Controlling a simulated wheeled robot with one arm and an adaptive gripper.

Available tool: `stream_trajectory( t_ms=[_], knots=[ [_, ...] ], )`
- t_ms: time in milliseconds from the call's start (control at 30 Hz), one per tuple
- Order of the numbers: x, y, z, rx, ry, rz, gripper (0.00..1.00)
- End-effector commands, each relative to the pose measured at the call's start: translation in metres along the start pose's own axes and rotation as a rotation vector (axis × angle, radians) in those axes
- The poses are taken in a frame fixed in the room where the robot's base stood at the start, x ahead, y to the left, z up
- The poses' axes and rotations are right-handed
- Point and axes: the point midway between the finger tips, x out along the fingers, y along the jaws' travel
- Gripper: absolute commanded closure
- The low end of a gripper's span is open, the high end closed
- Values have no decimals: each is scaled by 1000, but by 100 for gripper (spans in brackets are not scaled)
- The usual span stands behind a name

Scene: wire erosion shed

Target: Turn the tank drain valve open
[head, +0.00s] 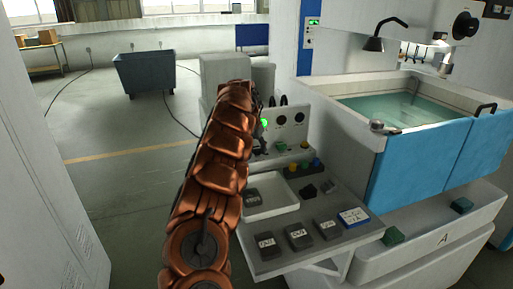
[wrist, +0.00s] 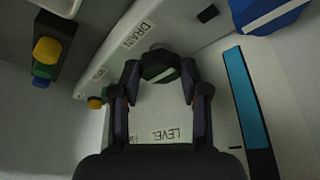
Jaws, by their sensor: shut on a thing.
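The drain valve (wrist: 158,63) is a dark green knob with a pale line slanting across its face. It shows at the upper middle of the wrist view, beside a label (wrist: 138,35) reading DRAIN. My gripper (wrist: 160,76) has one finger on each side of the knob and is shut on it. How far the valve is turned I cannot tell. In the head view my copper-coloured arm hides most of the gripper and the valve.
A LEVEL label and blue strip (wrist: 248,95) sit close by. A blue knob (wrist: 268,14) is at upper right, yellow and green knobs (wrist: 47,50) at left. A shelf (head: 282,243) with dark blocks and a water tank (head: 400,105) stand right of my arm. Open floor lies left.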

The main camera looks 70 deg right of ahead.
Motion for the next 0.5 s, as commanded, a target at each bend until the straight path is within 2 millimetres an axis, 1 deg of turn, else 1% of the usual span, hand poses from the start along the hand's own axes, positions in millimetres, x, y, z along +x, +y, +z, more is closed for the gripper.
stream_trajectory(
  t_ms=[267, 500],
  knots=[
    [0, 2, 0, -45, -2, -19, 90],
    [0, 3, 0, -183, 0, -78, 90]
  ],
)
